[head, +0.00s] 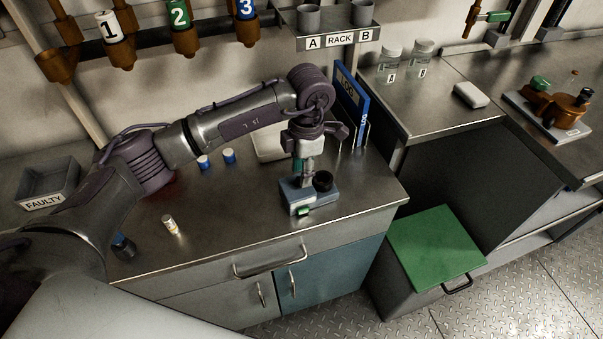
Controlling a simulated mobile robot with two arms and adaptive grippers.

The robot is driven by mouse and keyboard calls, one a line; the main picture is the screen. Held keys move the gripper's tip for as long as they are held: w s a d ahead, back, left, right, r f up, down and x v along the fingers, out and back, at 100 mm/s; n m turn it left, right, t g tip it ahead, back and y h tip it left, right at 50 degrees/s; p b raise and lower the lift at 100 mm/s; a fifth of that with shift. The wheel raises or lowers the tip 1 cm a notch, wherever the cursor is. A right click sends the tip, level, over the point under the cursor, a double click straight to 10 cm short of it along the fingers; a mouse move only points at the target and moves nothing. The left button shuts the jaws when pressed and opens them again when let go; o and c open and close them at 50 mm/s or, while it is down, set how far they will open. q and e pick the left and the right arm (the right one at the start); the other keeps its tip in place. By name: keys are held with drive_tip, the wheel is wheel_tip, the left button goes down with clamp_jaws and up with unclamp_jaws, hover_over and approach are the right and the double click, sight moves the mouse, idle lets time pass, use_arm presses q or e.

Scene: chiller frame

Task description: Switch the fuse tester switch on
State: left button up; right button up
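The fuse tester, as I take it, is a small blue-grey box (291,199) near the front right of the steel counter. It has a round black part (323,181) on top and a green piece (303,211) at its front edge. My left gripper (307,178) points down directly over the box, with its fingertips at or just above its top. A teal-green bit shows beside the fingers. The fingers look close together, but whether they are shut or touch the switch is too small to tell. The switch cannot be made out clearly. My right gripper is not in view.
A white and yellow cylinder (171,225) and two blue-and-white cylinders (204,162) (229,156) are on the counter. A grey FAULTY bin (47,188) is at left. A blue log binder (351,92) stands behind the gripper. A green-lidded bin (436,248) is on the floor.

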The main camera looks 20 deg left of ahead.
use_arm(q)
wheel_tip(320, 180, up, 10)
drive_tip(key=shift+w+d+r, duration=0.15)
drive_tip(key=shift+w+d, duration=0.1)
drive_tip(key=shift+d, duration=0.05)
idle(0.4)
